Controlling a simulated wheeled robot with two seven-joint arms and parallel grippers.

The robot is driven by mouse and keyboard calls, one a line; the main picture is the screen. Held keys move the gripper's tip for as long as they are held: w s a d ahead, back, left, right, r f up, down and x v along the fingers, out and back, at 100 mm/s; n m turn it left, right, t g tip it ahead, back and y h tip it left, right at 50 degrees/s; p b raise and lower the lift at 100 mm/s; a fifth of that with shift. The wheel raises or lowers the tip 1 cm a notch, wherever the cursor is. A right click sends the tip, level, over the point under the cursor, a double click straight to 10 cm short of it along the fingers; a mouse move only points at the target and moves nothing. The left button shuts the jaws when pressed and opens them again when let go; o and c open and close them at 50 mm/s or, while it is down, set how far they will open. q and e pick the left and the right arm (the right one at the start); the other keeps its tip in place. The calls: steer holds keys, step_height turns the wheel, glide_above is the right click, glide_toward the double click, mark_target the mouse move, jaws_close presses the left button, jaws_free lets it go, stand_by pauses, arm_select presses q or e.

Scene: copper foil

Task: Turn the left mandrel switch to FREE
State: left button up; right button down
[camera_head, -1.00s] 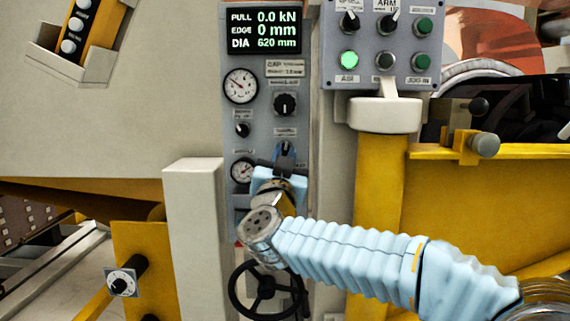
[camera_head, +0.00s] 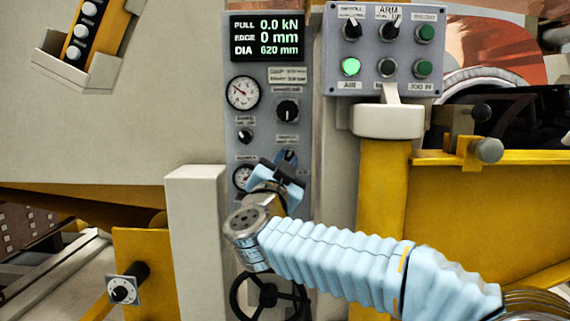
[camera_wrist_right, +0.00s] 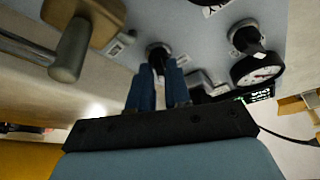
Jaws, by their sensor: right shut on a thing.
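A dark rotary switch knob (camera_wrist_right: 158,54) sits low on the grey control panel (camera_head: 265,112). In the right wrist view it shows between the tips of my two blue fingers. My right gripper (camera_head: 288,160) comes from below and is shut on this knob; its black palm bar is tilted, lower on the right. In the head view the gripper hides most of the knob, and the small label above it is too blurred to read. It also shows in the right wrist view (camera_wrist_right: 160,88). My left gripper is not in view.
Close around are a pressure gauge (camera_head: 242,177), a black knob (camera_head: 287,110) and a black handwheel (camera_head: 267,296). A cream post (camera_head: 197,240) stands left of my right arm. A button box (camera_head: 386,48) hangs upper right. A display (camera_head: 266,37) reads 0.0 kN.

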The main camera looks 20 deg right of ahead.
steer(key=shift+r, duration=0.1)
steer(key=c, duration=1.2)
jaws_free()
steer(key=b+v, duration=0.2)
steer(key=v, duration=1.1)
steer(key=shift+s+a+f, duration=0.15)
steer(key=shift+s+f, duration=0.1)
steer(key=shift+s, duration=0.05)
